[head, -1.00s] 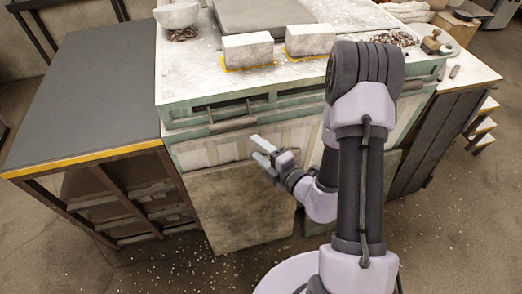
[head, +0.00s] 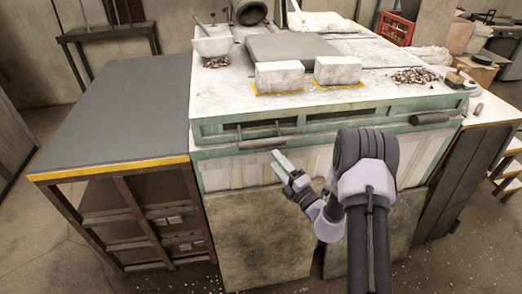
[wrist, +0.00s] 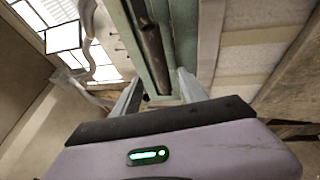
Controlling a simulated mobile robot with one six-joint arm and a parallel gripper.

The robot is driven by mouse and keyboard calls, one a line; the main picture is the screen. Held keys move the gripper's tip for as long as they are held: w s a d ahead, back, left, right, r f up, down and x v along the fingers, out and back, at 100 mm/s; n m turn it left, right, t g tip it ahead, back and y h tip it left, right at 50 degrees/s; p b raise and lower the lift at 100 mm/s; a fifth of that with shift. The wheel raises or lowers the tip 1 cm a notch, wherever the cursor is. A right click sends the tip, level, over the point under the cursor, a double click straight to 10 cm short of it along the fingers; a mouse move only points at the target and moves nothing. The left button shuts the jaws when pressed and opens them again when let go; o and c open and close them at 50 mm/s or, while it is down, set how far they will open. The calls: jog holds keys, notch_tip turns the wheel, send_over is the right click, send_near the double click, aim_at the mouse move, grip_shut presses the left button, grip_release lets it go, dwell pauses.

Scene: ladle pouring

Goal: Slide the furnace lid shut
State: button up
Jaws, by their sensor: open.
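The furnace is a pale block with a green metal rim (head: 215,139). On its top lies a flat grey slab (head: 290,47), which looks like the lid. A dark bar handle (head: 262,143) on two rods sticks out of the left slot in the front rim. My gripper (head: 281,161) is open and empty just below and in front of this handle, apart from it. In the wrist view the dark handle (wrist: 152,50) lies beyond and between my open fingers (wrist: 160,88), along the green rim. Whether the slab covers an opening cannot be told.
Two pale bricks (head: 283,77) (head: 338,70) stand on yellow-marked spots near the front edge. A white bowl (head: 213,42) stands at the back left, dark bits (head: 414,76) at the right. Another dark handle (head: 429,119) is at the front right. The grey side table (head: 110,110) is clear.

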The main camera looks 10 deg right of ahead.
aim_at(262, 144)
jog(key=b+x, duration=0.1)
jog(key=x, duration=0.8)
jog(key=shift+w+a, duration=0.1)
jog(key=shift+w, duration=0.1)
jog(key=shift+r, duration=0.1)
grip_shut()
dwell(0.8)
